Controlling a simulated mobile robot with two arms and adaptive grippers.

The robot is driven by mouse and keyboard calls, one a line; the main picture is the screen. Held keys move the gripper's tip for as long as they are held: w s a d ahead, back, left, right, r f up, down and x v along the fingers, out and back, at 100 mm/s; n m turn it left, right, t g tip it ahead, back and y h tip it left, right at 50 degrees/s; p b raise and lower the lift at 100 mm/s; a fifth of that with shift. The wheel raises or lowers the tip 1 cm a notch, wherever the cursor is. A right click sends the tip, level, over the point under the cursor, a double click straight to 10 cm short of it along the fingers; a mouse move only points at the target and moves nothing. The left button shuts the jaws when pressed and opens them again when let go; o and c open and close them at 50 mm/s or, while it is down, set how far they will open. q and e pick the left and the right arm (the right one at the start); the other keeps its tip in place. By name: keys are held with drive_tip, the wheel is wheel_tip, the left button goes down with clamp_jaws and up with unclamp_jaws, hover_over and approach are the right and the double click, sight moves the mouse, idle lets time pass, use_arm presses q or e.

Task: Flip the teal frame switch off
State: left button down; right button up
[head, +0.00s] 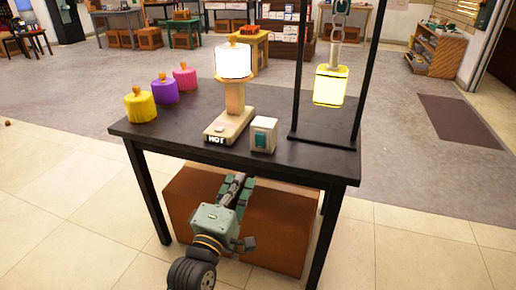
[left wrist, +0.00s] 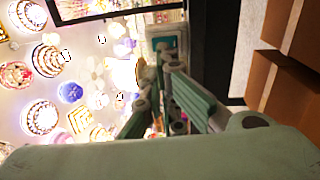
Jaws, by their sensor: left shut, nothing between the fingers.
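The teal frame switch (head: 262,135) is a small cream block with a teal-framed front, standing on the near side of the black table (head: 190,138). It also shows at the top of the left wrist view (left wrist: 168,37), just beyond the fingertips. My left gripper (head: 240,181) is shut and empty, in front of the table's near edge and below the switch in the head view. In the left wrist view its green fingers (left wrist: 170,66) come together near the switch; I cannot tell whether they touch it. My right gripper is not in view.
A lit lamp (head: 234,62) on a wooden stand with a "HOT" label is left of the switch. A glowing yellow lantern (head: 330,86) hangs in a black frame at right. Yellow (head: 140,106), purple (head: 164,89) and pink (head: 185,77) shades stand left. A brown box (head: 285,235) is under the table.

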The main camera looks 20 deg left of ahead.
sight(259, 140)
use_arm(q)
drive_tip(key=w, duration=0.4)
drive_tip(key=w+r+b, duration=0.1)
drive_tip(key=w, duration=0.3)
drive_tip(key=w+r+b, duration=0.1)
drive_tip(key=w, duration=0.4)
drive_tip(key=shift+d, duration=0.25)
drive_tip(key=shift+w, duration=0.4)
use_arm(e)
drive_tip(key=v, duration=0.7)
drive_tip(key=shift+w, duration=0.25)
use_arm(q)
drive_tip(key=shift+r, duration=0.1)
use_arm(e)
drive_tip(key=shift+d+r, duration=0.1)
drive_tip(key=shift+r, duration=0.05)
